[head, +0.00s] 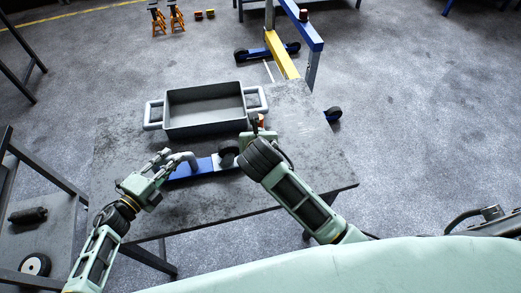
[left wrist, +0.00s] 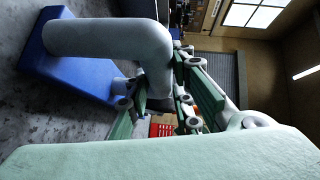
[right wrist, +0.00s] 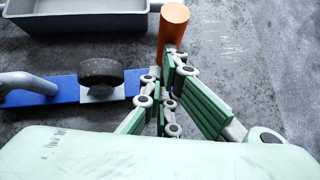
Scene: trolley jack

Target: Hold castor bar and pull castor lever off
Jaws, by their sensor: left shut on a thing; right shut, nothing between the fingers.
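The castor bar (head: 190,169) is a blue bar lying on the table, with a bent grey handle at its left end and a black castor wheel (head: 228,150) on a pale plate at its right. It also shows in the right wrist view (right wrist: 66,88). My left gripper (head: 165,160) is shut on the bent grey handle (left wrist: 110,40). My right gripper (head: 258,127) is shut and empty, right of the wheel. An orange cylinder (right wrist: 172,24), possibly the castor lever, shows just beyond its fingertips. I cannot tell whether they touch. My right arm hides part of the bar's right end.
A grey tray (head: 205,132) with side handles stands at the back of the table (head: 120,206). The table's right and front parts are clear. A blue and yellow hoist frame (head: 282,52) stands behind on the floor. A trolley (head: 50,240) with a loose wheel is at left.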

